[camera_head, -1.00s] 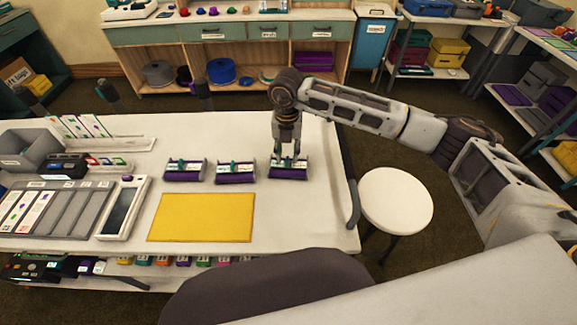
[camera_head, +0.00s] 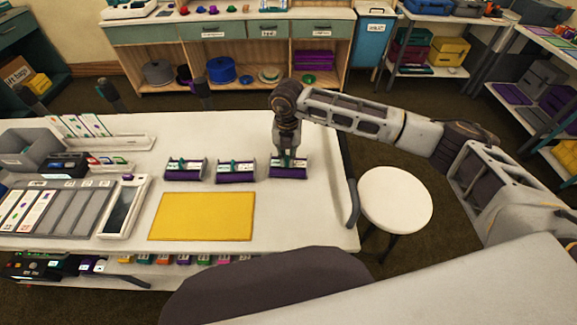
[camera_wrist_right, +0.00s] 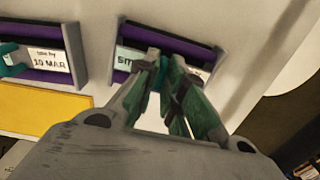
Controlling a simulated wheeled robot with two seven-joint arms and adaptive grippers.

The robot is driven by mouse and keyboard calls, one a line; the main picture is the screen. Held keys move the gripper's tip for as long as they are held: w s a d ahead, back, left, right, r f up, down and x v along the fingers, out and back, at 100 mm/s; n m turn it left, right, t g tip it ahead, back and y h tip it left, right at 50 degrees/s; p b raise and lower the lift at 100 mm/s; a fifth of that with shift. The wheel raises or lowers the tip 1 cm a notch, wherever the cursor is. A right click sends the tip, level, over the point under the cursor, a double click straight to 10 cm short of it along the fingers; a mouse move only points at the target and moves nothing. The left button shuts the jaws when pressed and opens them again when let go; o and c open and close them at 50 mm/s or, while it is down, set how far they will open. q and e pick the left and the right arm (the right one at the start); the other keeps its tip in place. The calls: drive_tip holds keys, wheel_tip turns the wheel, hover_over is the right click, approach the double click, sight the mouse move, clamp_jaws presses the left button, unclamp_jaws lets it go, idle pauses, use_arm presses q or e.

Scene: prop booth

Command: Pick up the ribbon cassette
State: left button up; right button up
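Three ribbon cassettes, purple with white labels and teal grips, lie in a row on the white table: left (camera_head: 184,174), middle (camera_head: 235,177) and right (camera_head: 289,172). My right gripper (camera_head: 288,153) points down at the right cassette. In the right wrist view its fingertips (camera_wrist_right: 162,70) are closed together on the teal grip of that cassette (camera_wrist_right: 133,44), hiding part of its label. The cassette appears to rest on the table. The middle cassette (camera_wrist_right: 38,62) shows a label reading "10 MAR". My left gripper is not in view.
A yellow mat (camera_head: 202,217) lies in front of the cassettes. A grey slotted tray (camera_head: 72,207) and a white-framed device (camera_head: 122,208) are at the left. A round white stool (camera_head: 396,199) stands right of the table. The table behind the cassettes is clear.

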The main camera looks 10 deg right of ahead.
sight(287, 157)
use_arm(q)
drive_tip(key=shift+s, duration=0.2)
use_arm(e)
clamp_jaws()
drive_tip(key=shift+r, duration=0.8)
wheel_tip(287, 157, up, 7)
drive_tip(key=shift+f+b, duration=0.1)
drive_tip(key=shift+b, duration=0.4)
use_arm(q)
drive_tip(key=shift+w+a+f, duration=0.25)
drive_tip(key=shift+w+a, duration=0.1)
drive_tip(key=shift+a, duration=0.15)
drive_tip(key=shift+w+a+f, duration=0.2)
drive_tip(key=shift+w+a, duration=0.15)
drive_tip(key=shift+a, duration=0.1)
use_arm(e)
drive_tip(key=shift+r, duration=0.8)
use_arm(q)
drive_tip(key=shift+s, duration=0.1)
